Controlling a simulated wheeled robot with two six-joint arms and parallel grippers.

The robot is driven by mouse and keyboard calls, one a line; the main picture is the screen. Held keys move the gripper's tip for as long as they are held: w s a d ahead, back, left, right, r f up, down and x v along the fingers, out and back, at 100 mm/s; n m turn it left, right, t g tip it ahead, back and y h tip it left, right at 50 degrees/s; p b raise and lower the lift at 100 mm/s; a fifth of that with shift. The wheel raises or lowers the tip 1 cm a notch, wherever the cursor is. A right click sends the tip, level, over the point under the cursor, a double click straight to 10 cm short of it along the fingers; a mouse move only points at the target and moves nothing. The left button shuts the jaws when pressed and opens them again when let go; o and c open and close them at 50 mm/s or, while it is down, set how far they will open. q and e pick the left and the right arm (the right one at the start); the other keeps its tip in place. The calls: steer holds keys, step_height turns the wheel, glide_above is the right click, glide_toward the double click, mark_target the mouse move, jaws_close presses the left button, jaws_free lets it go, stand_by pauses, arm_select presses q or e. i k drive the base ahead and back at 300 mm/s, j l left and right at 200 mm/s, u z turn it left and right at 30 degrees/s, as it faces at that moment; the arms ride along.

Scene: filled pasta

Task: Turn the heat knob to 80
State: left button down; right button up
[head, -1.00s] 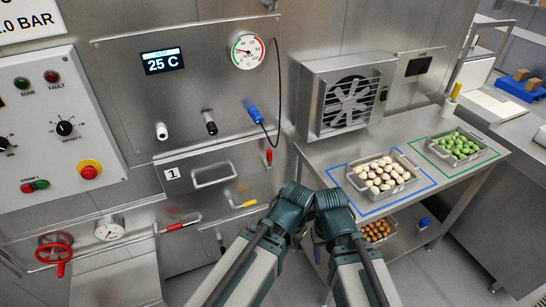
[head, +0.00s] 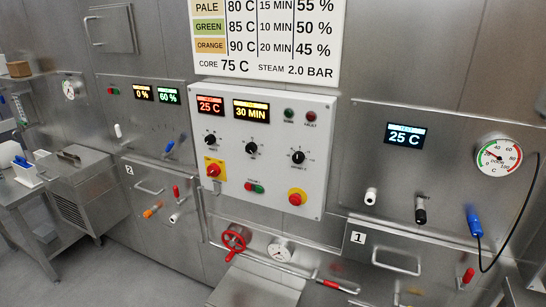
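A white control panel (head: 268,182) is on the steel wall in the middle of the head view. Three black knobs sit in a row on it: a left knob (head: 210,139) below a display reading 25 C (head: 210,106), a middle knob (head: 251,148) below a display reading 30 MIN (head: 251,111), and a right knob (head: 298,157) below two small lamps. The knob labels are too small to read, so I cannot tell by name which is the heat knob. Neither of my grippers is in view.
A sign (head: 265,35) above the panel lists PALE 80 C, GREEN 85 C and ORANGE 90 C. Red buttons (head: 295,199) sit low on the panel. A red valve wheel (head: 235,238) and a rail stick out below it.

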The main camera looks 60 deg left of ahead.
mark_target(210, 139)
steer(key=u, duration=2.1)
steer(key=i+j+u, duration=0.2)
steer(key=i+j, duration=0.15)
steer(key=i, duration=0.15)
